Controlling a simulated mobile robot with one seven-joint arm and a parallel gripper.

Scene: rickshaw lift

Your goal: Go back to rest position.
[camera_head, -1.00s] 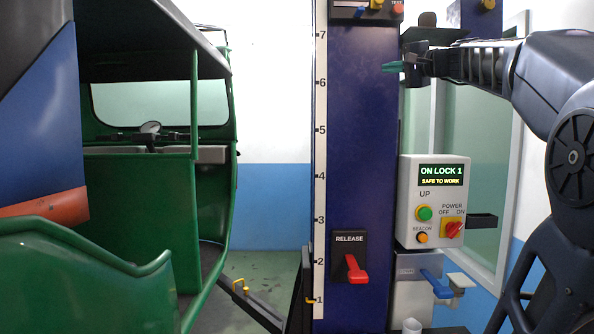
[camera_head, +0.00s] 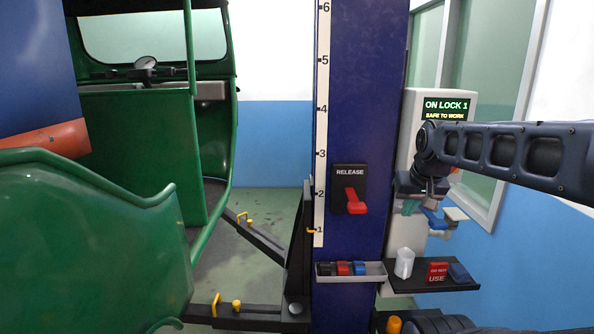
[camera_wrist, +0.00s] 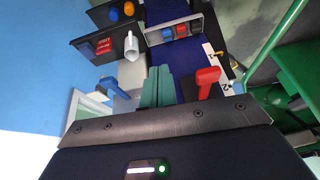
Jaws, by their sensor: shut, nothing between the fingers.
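My gripper (camera_head: 409,207) hangs in front of the lower part of the white control box (camera_head: 406,130), to the right of the blue lift column (camera_head: 362,110). Its green fingers are together and empty; they also show in the wrist view (camera_wrist: 158,88). The arm reaches in from the right edge and hides the box's buttons and switch. The box's screen reads "ON LOCK 1, SAFE TO WORK". The red release lever (camera_head: 355,201) on its black plate is left of the gripper and apart from it; it also shows in the wrist view (camera_wrist: 208,77).
A shelf (camera_head: 408,287) below the gripper holds a white cup (camera_head: 404,263) and a red "DO NOT USE" block (camera_head: 437,271). A small tray (camera_head: 350,279) with coloured pieces is on the column. The green rickshaw (camera_head: 90,240) and black lift arms (camera_head: 255,237) are at left.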

